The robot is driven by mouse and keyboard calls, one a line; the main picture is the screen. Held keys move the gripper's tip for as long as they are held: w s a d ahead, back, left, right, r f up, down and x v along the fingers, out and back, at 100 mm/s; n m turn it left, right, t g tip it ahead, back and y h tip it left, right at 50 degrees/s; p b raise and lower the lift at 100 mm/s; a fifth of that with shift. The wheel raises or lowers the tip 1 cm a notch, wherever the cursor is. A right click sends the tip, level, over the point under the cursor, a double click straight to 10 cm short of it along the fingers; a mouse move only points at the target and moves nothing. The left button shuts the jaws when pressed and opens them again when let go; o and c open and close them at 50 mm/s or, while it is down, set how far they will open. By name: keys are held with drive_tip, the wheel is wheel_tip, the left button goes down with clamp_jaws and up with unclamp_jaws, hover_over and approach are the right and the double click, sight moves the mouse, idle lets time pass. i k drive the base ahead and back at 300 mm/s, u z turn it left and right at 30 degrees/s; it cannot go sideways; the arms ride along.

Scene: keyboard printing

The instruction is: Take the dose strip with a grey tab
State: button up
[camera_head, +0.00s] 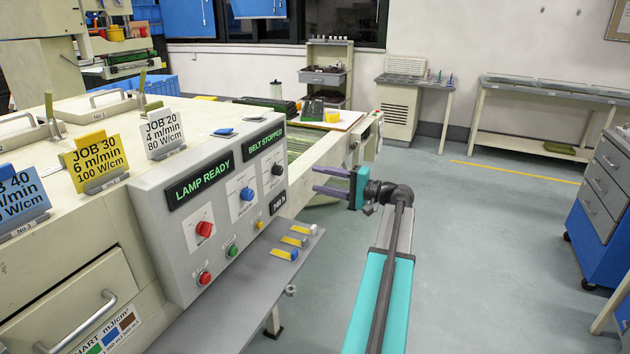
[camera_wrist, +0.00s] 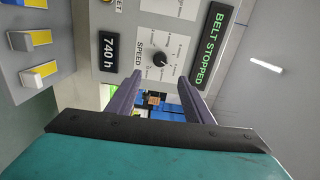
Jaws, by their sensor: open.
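Three dose strips lie in a row on the grey ledge below the control panel. The strip with a grey tab (camera_head: 302,230) is the rightmost; beside it are one with a yellow tab (camera_head: 294,241) and one with a blue tab (camera_head: 283,253). In the wrist view, the nearest strip (camera_wrist: 40,74) at the left edge appears to be the grey-tabbed one. My gripper (camera_head: 318,180) is open and empty, above and to the right of the strips, pointing toward the machine. Its fingers (camera_wrist: 157,80) face the panel, clear of every strip.
The control panel (camera_head: 225,200) with knobs and buttons rises behind the ledge (camera_head: 240,310). Job cards (camera_head: 163,133) stand on the machine top. Open floor (camera_head: 480,240) lies to the right, with a blue drawer cabinet (camera_head: 600,215) at the far right.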

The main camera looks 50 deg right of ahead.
sight(303, 243)
drive_tip(key=u, duration=1.5)
drive_tip(key=k, duration=0.1)
drive_tip(key=z, duration=2.9)
